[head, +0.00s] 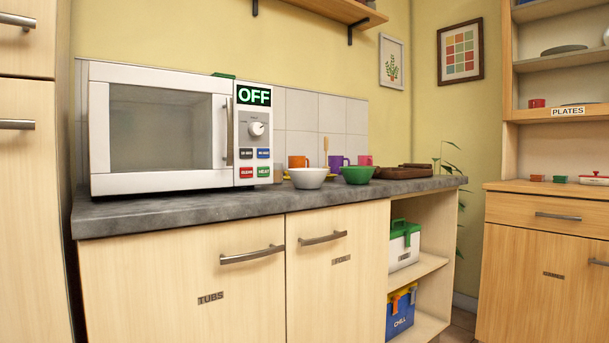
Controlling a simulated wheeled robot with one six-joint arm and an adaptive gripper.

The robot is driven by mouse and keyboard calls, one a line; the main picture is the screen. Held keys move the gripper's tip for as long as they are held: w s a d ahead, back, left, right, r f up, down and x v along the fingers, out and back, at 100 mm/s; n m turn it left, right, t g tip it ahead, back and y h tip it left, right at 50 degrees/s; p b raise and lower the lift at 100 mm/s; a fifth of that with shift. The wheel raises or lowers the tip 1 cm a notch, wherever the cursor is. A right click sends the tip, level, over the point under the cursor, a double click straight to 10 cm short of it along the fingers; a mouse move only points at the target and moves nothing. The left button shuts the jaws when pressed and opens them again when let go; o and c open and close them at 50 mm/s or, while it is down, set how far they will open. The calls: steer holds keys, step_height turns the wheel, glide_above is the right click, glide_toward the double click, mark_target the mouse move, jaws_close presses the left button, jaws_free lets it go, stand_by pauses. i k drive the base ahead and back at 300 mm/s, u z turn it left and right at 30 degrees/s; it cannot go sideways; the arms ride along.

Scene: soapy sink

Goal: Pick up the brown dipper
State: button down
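No object is clearly recognisable as a brown dipper. A thin tan-brown stick (325,152) stands upright among the mugs at the back of the counter; its lower end is hidden, and it is too small to tell whether it is a dipper. A flat dark brown object (403,172) lies on the counter's right end, its exact kind unclear. My gripper is not in view.
A white microwave (160,182) marked OFF fills the left of the grey counter (250,205). A white bowl (308,178), a green bowl (357,175), an orange mug (298,162) and a purple mug (337,162) stand to its right. The cupboard doors below are shut.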

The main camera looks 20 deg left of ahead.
mark_target(326, 138)
steer(key=u, duration=0.25)
steer(key=i, duration=0.9)
steer(key=u, duration=0.5)
